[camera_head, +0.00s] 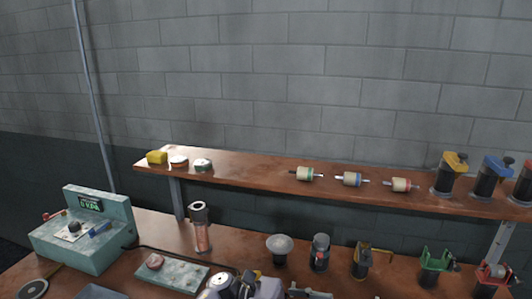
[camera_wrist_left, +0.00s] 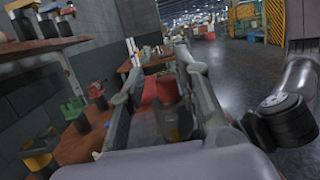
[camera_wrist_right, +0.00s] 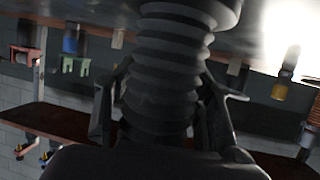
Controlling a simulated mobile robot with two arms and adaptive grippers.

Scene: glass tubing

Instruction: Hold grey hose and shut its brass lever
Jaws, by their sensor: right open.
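A dark upright piece with a brass-coloured lever (camera_head: 362,262) stands on the bench, centre right in the head view. A dark ribbed, hose-like body (camera_wrist_right: 168,75) fills the middle of the right wrist view, between or behind my right gripper's (camera_wrist_right: 165,90) spread fingers. I cannot tell whether it is the grey hose. My left gripper's (camera_wrist_left: 160,75) fingers are apart, with a red-and-dark object (camera_wrist_left: 168,92) between or behind them; contact is unclear.
Green (camera_head: 435,266) and red (camera_head: 492,276) clamped pieces stand further right on the bench. A grey funnel shape (camera_head: 278,246), a copper-coloured cylinder (camera_head: 202,236) and a teal box (camera_head: 88,240) are to the left. A raised shelf (camera_head: 250,170) runs behind.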

